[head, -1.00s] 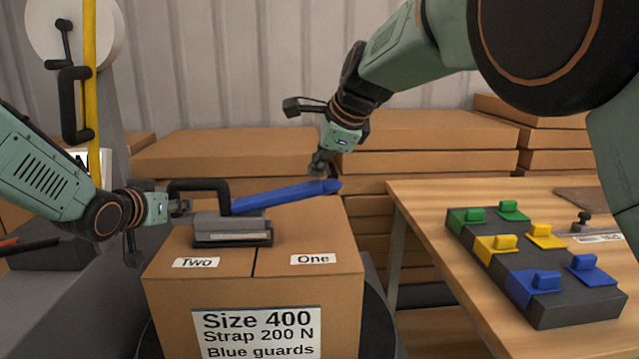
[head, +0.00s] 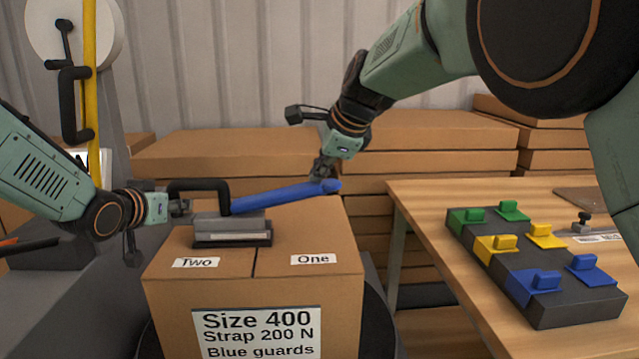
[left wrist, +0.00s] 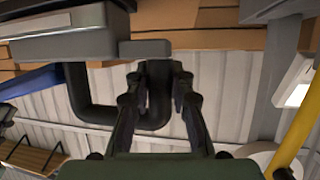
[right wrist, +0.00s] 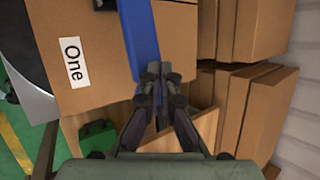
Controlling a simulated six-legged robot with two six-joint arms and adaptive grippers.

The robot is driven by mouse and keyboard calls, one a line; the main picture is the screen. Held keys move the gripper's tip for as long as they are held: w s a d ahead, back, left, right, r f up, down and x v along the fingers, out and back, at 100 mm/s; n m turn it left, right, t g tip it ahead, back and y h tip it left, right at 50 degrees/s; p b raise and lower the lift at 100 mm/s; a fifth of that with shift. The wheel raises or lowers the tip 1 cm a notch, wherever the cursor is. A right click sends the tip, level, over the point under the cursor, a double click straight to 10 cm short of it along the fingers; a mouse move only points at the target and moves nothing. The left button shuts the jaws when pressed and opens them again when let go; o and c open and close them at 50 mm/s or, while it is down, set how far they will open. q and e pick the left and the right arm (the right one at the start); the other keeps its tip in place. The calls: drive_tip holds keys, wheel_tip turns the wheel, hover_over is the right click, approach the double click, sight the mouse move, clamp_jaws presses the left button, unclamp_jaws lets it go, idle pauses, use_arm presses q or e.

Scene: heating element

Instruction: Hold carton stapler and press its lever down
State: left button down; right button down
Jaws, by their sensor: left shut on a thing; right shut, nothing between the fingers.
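The carton stapler (head: 232,229) stands on the carton's top, over the seam by the "Two" label. It has a grey body, a black handle loop and a blue lever (head: 285,196) reaching right and slightly up. My left gripper (head: 183,208) is shut on the stapler's black handle at its left side; the left wrist view shows the fingers around the handle (left wrist: 158,100). My right gripper (head: 322,172) is shut and empty, its fingertips at the lever's far end. In the right wrist view the lever (right wrist: 140,45) runs up from between or just beyond the fingertips; contact is unclear.
The carton (head: 250,290) bears labels "One", "Two" and a size sheet. To the right, a wooden table (head: 420,205) holds a dark block (head: 560,310) with green, yellow and blue pieces. Stacked flat cartons (head: 440,130) stand behind. A yellow strap (head: 90,100) hangs at left.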

sight(326, 185)
drive_tip(key=shift+d+f, duration=0.3)
drive_tip(key=shift+f, duration=0.65)
drive_tip(key=shift+d+f, duration=0.25)
drive_tip(key=shift+f, duration=0.65)
idle(2.0)
drive_tip(key=shift+a+r, duration=0.2)
drive_tip(key=shift+r, duration=0.6)
drive_tip(key=shift+a+r, duration=0.2)
drive_tip(key=shift+r, duration=0.65)
drive_tip(key=shift+a+r, duration=0.2)
drive_tip(key=shift+r, duration=0.6)
drive_tip(key=r, duration=0.2)
drive_tip(key=a+r, duration=0.1)
drive_tip(key=r, duration=0.2)
drive_tip(key=shift+a, duration=0.15)
use_arm(q)
drive_tip(key=c, duration=1.1)
unclamp_jaws()
